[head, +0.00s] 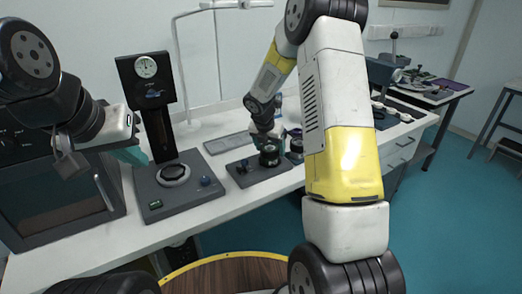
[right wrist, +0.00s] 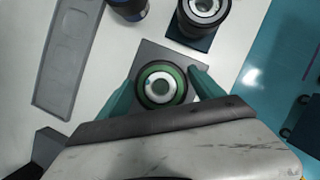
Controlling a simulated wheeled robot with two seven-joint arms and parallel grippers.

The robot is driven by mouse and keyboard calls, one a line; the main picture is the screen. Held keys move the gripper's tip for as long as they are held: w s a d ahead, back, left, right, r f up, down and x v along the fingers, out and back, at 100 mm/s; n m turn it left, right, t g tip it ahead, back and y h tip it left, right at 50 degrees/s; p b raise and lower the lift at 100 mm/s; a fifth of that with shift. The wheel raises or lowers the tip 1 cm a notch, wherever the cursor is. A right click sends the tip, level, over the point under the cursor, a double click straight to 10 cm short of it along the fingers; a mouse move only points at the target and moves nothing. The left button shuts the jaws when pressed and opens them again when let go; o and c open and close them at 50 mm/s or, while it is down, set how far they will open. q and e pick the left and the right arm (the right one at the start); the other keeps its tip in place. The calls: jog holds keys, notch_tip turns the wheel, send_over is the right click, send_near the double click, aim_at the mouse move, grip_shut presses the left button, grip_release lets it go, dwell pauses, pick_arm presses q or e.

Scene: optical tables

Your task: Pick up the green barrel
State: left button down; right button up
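The green barrel (right wrist: 161,85), a round part with a green ring and pale centre, sits on a dark square plate (right wrist: 158,52) in the right wrist view. In the head view the barrel (head: 269,157) stands on the bench under my right gripper (head: 272,138). The right gripper's teal fingers (right wrist: 160,88) lie on either side of the barrel, spread apart, with narrow gaps that look clear. Whether they touch it lower down is hidden. My left gripper (head: 130,154) is by the dial-gauge stand, far from the barrel; its finger opening is not clear.
A second ringed barrel (right wrist: 203,8) on a dark plate and a blue-edged part (right wrist: 129,7) stand close by. A grey tray (right wrist: 68,52) lies to the left. The dial-gauge stand (head: 148,85) is left on the bench. The bench edge is near the barrel.

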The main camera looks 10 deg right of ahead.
jog(key=c, duration=1.1)
jog(key=shift+c, duration=0.3)
jog(key=shift+r, duration=0.1)
